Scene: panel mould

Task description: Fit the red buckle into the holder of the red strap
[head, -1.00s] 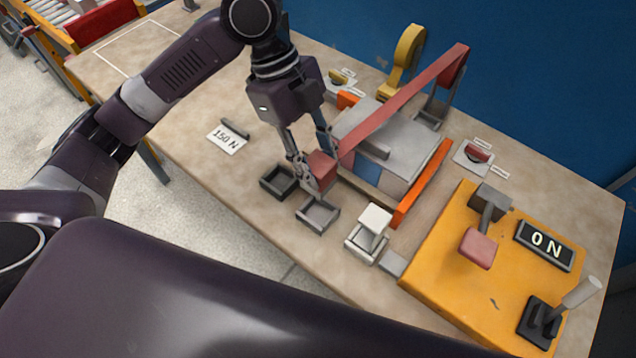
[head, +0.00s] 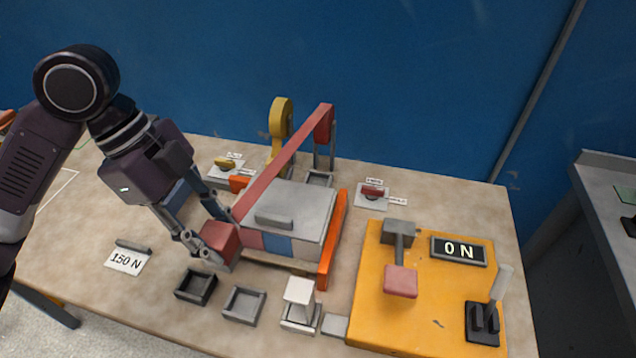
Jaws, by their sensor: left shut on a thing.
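The red buckle (head: 221,241) is a red block at the near end of the red strap (head: 285,160). The strap runs from a red piece (head: 324,125) on a stand at the back, over the grey panel block (head: 290,212), down to the buckle. My left gripper (head: 208,243) is shut on the buckle, above the table at the block's left front corner. Two open square holders, one black (head: 196,286) and one grey (head: 243,305), stand in front, apart from the buckle. I cannot tell which belongs to the red strap. My right gripper is not in view.
A white block (head: 299,290) stands in a third holder. Orange bars (head: 333,240) flank the panel block. A yellow base (head: 430,300) with a lever and a "0 N" display (head: 459,250) is at right. A "150 N" card (head: 128,260) lies at left. A yellow strap stand (head: 281,125) is behind.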

